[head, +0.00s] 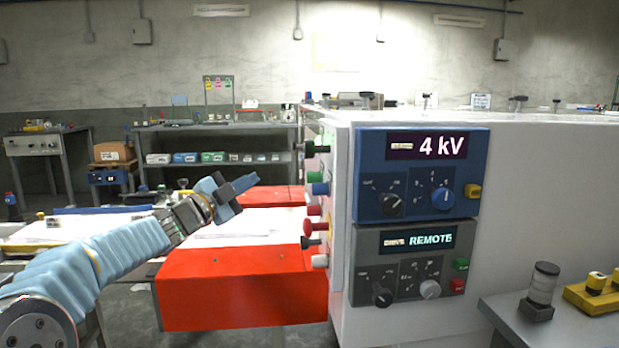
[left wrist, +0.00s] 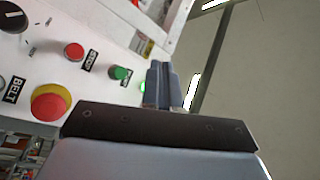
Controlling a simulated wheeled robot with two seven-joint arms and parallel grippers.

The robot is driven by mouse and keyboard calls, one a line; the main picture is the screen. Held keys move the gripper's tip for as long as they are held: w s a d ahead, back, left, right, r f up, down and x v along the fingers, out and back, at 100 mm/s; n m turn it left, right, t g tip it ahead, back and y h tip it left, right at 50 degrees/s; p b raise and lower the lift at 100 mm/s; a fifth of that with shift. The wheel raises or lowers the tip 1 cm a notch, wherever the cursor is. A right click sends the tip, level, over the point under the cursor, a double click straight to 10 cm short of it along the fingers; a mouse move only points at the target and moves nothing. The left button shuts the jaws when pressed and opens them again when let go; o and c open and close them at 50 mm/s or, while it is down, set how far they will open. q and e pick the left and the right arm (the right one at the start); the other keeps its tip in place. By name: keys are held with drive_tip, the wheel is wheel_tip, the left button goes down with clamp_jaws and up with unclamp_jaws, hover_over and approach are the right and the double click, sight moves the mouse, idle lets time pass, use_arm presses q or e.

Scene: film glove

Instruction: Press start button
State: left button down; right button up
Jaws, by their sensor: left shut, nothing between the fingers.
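My left gripper (head: 250,182) is shut and empty, in front of the button side of the white cabinet (head: 395,117) and apart from it in the head view. In the left wrist view its closed grey fingertips (left wrist: 161,75) are beside a green button (left wrist: 120,73), to its right, with no clear contact. The small label by the green button is too blurred to read surely. A red button (left wrist: 74,51) is further left, with a label that looks like STOP. A red mushroom button (left wrist: 48,104) on a yellow ring is near a BELT label. My right gripper is out of view.
A blue 4 kV panel (head: 372,173) and a grey REMOTE panel (head: 367,271) face front on the cabinet. Several coloured knobs stick out from its left side. An orange-red box (head: 240,290) lies below my left gripper. A grey table (head: 497,312) stands at right.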

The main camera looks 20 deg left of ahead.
sight(314, 178)
use_arm(q)
drive_tip(key=w+d+b, duration=0.2)
drive_tip(key=w+d, duration=0.2)
drive_tip(key=d, duration=0.3)
drive_tip(key=shift+w+d+b, duration=0.25)
drive_tip(key=shift+w+b, duration=0.05)
drive_tip(key=shift+b, duration=0.1)
drive_tip(key=shift+d, duration=0.15)
idle(1.9)
drive_tip(key=shift+w+d, duration=0.2)
